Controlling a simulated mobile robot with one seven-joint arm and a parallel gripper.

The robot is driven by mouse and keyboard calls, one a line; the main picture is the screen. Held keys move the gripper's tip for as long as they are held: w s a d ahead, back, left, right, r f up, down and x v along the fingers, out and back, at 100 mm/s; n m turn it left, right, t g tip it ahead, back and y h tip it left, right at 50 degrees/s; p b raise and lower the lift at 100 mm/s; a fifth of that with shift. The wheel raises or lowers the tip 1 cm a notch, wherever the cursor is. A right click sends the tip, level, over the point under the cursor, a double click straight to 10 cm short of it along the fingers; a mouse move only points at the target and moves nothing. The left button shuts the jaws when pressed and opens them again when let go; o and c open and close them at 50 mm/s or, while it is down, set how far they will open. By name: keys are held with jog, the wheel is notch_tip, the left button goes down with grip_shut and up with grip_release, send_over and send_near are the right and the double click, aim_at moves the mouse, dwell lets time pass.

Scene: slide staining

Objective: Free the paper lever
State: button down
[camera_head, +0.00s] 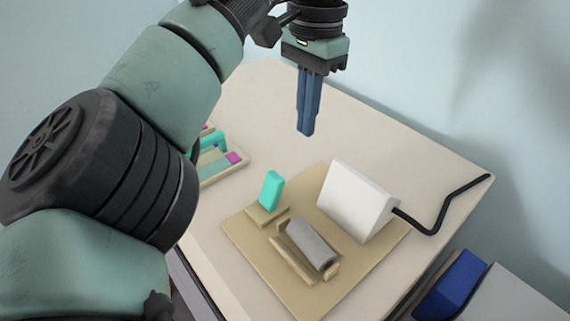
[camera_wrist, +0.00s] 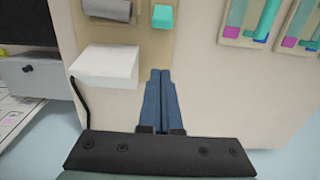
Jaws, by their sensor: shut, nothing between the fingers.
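My gripper (camera_head: 306,132) is shut and empty, its blue fingers pointing down above the table, behind the white wedge-shaped block. In the wrist view my gripper (camera_wrist: 160,73) shows its two fingers together, with nothing between them. The white block (camera_head: 349,200) stands on a tan board (camera_head: 246,240); the white block also shows in the wrist view (camera_wrist: 105,66). A bent black rod or cord (camera_head: 440,222) runs from its side to the table edge. A grey roller (camera_head: 311,243) lies in a tan cradle, and a teal block (camera_head: 271,189) stands near it. I cannot tell which part is the paper lever.
A blue box (camera_head: 451,284) and a grey surface (camera_head: 515,297) are at lower right. The table behind the board is bare.

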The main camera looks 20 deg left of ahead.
aim_at(271, 191)
jog(key=f+p, duration=0.1)
jog(key=f, duration=0.3)
jog(key=f+p, duration=0.1)
jog(key=f, duration=0.3)
jog(key=shift+s+a+f, duration=0.1)
jog(key=shift+s+a, duration=0.05)
jog(key=shift+a, duration=0.05)
jog(key=shift+s+a+f+p, duration=0.2)
jog(key=shift+s+f+p, duration=0.05)
jog(key=shift+p, duration=0.15)
jog(key=shift+s+a+r+p, duration=0.25)
jog(key=shift+s+a+p, duration=0.15)
jog(key=shift+s, duration=0.25)
jog(key=shift+s+a+r+p, duration=0.25)
jog(key=shift+s+a+p, duration=0.1)
jog(key=shift+s, duration=0.3)
jog(key=shift+w+f, duration=0.1)
